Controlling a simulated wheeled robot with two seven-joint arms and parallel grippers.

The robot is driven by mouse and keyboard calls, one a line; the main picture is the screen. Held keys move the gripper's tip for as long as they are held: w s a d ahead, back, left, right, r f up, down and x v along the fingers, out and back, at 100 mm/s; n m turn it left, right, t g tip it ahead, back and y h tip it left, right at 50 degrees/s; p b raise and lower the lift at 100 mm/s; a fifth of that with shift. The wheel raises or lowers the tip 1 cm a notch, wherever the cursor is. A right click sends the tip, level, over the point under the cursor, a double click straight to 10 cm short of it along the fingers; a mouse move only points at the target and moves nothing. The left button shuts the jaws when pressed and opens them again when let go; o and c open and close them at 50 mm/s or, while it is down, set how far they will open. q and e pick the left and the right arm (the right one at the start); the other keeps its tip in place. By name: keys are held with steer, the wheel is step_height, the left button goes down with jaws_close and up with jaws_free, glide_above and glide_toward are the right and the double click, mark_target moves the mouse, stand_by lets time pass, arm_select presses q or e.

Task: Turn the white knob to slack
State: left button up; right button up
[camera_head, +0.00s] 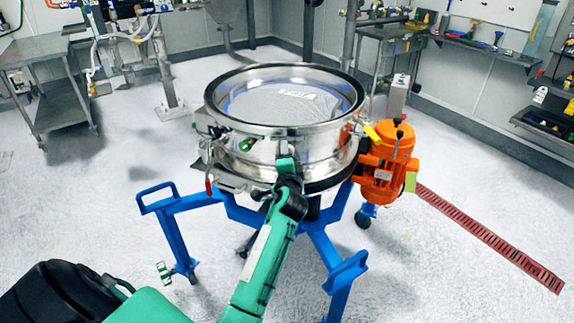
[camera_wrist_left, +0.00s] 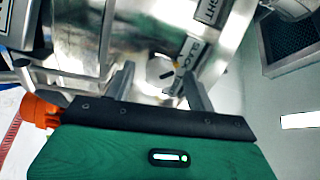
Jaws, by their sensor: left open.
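The white knob (camera_wrist_left: 158,70) sits on the shiny metal wall of the sifter in the left wrist view. A dark and yellow mark shows on its right side. A dark label reading SLACK (camera_wrist_left: 190,55) is just right of it. My left gripper (camera_wrist_left: 158,77) is open, with one finger on each side of the knob; I cannot tell whether they touch it. In the head view my left arm reaches up to the front of the round steel sifter (camera_head: 270,148), and the gripper (camera_head: 287,168) is only partly clear. The knob is not visible there. My right gripper is out of view.
A second label, partly cut off, ends in HT (camera_wrist_left: 212,10). An orange motor (camera_head: 389,160) is at the sifter's right. Blue legs (camera_head: 172,230) spread below it. A steel table (camera_head: 40,50) stands at the left. The floor around is mostly clear.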

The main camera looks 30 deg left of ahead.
arm_select(q)
steer(key=b+v, duration=0.2)
steer(key=v, duration=1.1)
steer(key=shift+s+d, duration=0.25)
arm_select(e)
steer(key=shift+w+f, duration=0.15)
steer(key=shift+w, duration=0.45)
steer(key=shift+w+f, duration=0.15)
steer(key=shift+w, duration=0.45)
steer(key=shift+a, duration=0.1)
